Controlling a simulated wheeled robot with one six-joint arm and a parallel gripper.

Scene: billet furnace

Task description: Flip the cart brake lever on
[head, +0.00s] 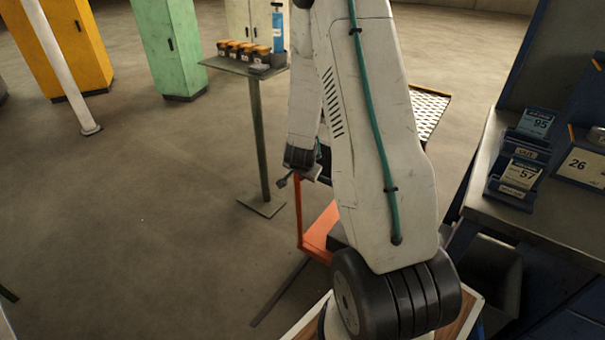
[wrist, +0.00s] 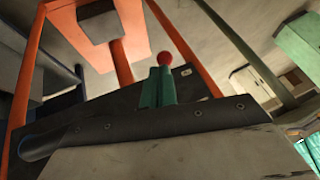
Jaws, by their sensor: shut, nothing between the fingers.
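The orange cart (head: 318,232) stands behind my arm in the head view, largely hidden by it. Its orange frame (wrist: 122,62) fills the upper left of the wrist view. A small red knob (wrist: 165,57), which looks like the end of the brake lever, shows at the tips of my gripper (wrist: 158,72). The teal fingers are shut and close together, with nothing between them. The knob appears right by the fingertips; I cannot tell whether they touch. The rest of the lever is hidden. In the head view the fingers are not clear below my dark wrist.
A workbench (head: 562,215) with numbered blue holders is at right. Yellow (head: 66,45) and green (head: 168,45) cabinets stand at back left.

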